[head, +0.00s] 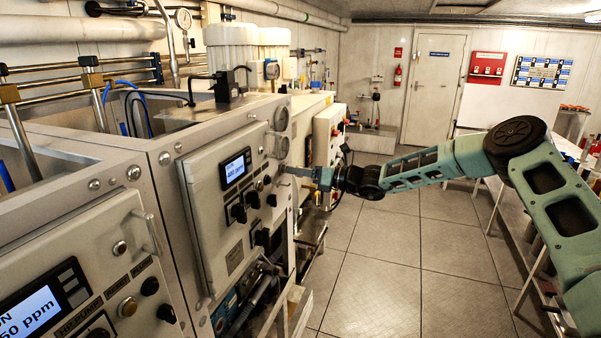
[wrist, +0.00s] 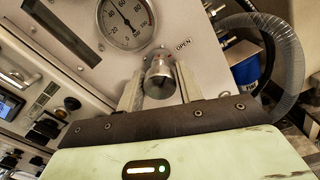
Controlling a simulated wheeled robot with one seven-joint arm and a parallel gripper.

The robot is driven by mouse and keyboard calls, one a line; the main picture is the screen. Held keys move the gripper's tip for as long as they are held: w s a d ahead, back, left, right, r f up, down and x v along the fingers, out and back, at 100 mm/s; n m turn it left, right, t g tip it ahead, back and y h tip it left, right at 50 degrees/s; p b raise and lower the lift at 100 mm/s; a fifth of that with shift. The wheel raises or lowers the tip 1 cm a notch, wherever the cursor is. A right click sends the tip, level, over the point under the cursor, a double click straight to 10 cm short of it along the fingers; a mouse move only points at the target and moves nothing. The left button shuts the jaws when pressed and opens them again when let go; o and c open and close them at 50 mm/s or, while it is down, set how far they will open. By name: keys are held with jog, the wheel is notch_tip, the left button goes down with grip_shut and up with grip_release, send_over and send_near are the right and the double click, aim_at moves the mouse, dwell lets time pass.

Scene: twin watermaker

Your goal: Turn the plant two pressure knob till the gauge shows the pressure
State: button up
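In the wrist view a round silver pressure knob (wrist: 159,79) sticks out of a grey panel, below a round white gauge (wrist: 126,22). The two fingers of my gripper (wrist: 158,88) stand on either side of the knob, close to it. I cannot tell whether both fingers touch it. The gauge needle points up and to the left; its exact reading is too small to tell. An "OPEN" label (wrist: 183,45) is right of the knob.
Nearer cabinets carry a lit display (head: 235,167), black knobs (head: 238,213) and a second screen (head: 33,312). A clear hose (wrist: 285,55) and a blue part (wrist: 243,62) lie right of the knob. The tiled floor (head: 400,240) is free. A bench (head: 520,220) stands at right.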

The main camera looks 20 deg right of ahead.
jog(key=shift+o, duration=1.2)
jog(key=b+v, duration=0.6)
jog(key=v, duration=1.1)
jog(key=shift+s+d, duration=0.15)
jog(key=s+a+f+n+g+h+b, duration=0.1)
jog(key=s+a+f+n+g+h, duration=0.15)
jog(key=s+a+n+g, duration=0.65)
jog(key=s+a+f+n+g+h, duration=0.25)
jog(key=s+a+n, duration=0.65)
jog(key=a, duration=0.6)
jog(key=s+d+f+n+h, duration=0.1)
jog(key=s+n+h, duration=0.3)
jog(key=s+n, duration=0.5)
jog(key=s+d+f+n+h+b, duration=0.1)
jog(key=s+n+h, duration=0.4)
jog(key=s+n, duration=0.5)
jog(key=s+d+t, duration=0.1)
jog(key=s, duration=0.5)
jog(key=shift+n, duration=0.3)
